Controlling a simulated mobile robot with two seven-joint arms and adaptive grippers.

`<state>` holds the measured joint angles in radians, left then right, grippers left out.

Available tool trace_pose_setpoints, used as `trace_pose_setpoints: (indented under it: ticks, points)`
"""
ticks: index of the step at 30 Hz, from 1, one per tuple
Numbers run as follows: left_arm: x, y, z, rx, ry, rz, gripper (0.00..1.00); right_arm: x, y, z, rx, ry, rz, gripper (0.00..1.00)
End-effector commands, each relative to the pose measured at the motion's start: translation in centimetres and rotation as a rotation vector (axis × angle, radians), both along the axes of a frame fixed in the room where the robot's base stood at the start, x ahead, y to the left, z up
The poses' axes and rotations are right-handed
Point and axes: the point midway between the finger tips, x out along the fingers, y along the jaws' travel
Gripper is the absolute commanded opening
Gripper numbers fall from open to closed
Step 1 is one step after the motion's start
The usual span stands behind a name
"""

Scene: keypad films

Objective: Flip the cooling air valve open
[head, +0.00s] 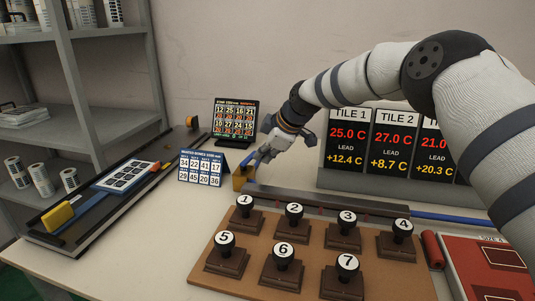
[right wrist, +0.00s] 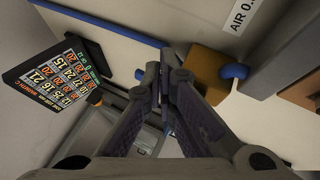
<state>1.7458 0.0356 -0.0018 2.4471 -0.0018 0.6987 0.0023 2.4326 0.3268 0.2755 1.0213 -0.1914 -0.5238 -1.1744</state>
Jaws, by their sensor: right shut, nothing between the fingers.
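The cooling air valve shows as a brass-yellow block (head: 240,179) on the table, left of the dark bar. A blue piece, seemingly its handle, rises beside it towards my gripper. In the right wrist view the brass block (right wrist: 203,65) lies just right of the fingertips, with a rounded blue part (right wrist: 234,72) at its side. My right gripper (head: 262,155) is shut and empty, just above and beside the valve. It also shows in the right wrist view (right wrist: 165,78). I cannot tell whether it touches the handle. My left gripper is not in view.
Numbered stamps stand on a brown board (head: 210,269) in front. A blue card (head: 202,168) and a dark number display (head: 235,122) stand behind left. Tile displays (head: 397,145) stand at the right. A blue pipe (head: 450,217) runs right. A black tray (head: 80,238) lies left.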

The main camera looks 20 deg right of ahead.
Motion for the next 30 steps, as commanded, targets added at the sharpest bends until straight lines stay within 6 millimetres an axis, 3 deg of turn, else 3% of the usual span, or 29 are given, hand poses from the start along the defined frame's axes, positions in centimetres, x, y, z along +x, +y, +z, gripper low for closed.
trace_pose_setpoints:
  ticks: [9, 21, 30]
  points:
    - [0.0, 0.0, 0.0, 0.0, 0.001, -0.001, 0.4, -0.2, -0.1, 0.2, 0.0, 0.002, -0.001, 0.0]
    - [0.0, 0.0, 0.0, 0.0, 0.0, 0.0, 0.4, -5.1, -1.4, 7.1, 0.001, -0.001, -0.001, 0.0]
    - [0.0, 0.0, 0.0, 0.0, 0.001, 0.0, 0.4, -7.0, -1.9, 9.4, 0.0, 0.002, -0.001, 0.0]
